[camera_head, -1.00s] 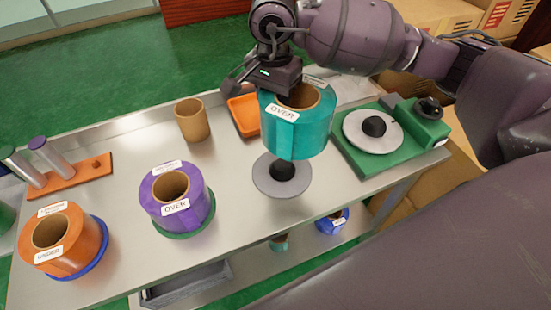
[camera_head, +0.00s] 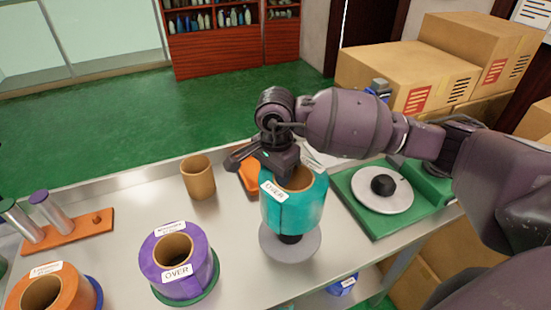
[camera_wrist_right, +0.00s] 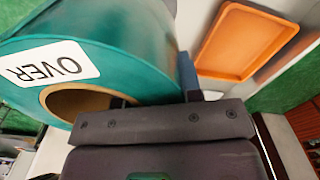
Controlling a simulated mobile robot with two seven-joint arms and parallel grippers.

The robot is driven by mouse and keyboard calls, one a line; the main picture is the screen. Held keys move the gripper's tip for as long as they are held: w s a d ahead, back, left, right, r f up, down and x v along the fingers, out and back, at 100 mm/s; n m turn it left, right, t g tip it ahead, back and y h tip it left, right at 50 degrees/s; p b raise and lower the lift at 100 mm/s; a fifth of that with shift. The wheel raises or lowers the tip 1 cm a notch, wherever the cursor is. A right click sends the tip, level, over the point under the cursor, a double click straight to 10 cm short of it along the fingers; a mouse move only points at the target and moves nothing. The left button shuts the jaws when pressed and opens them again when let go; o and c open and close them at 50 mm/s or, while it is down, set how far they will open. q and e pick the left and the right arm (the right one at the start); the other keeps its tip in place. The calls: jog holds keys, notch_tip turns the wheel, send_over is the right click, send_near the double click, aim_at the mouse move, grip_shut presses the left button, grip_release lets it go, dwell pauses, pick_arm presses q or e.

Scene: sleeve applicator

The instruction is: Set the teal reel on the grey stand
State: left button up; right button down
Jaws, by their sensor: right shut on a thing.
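The teal reel (camera_head: 292,208), with an OVER label and a brown core, hangs upright from my right gripper (camera_head: 284,172). That gripper is shut on the reel's upper wall. The reel is right above the grey stand (camera_head: 272,247), a round plate with a black hub (camera_head: 290,239). The reel covers most of the hub; a small gap seems to show below it, and I cannot tell whether the hub's tip is inside the core. In the right wrist view the reel (camera_wrist_right: 120,60) fills the upper left beside the gripper (camera_wrist_right: 160,105). My left gripper is not in view.
A purple reel (camera_head: 199,250) and an orange reel (camera_head: 22,285) stand to the left. A tan cup (camera_head: 198,178) and an orange tray (camera_wrist_right: 243,42) are behind. A green machine with a pale disc (camera_head: 395,200) is close on the right.

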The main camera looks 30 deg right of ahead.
notch_tip(320, 180, down, 9)
jog(key=shift+f+b, duration=0.1)
jog(key=shift+b, duration=0.35)
jog(key=shift+w+f, duration=0.1)
jog(key=shift+f, duration=0.15)
jog(key=shift+f, duration=0.15)
jog(key=c, duration=0.8)
grip_release()
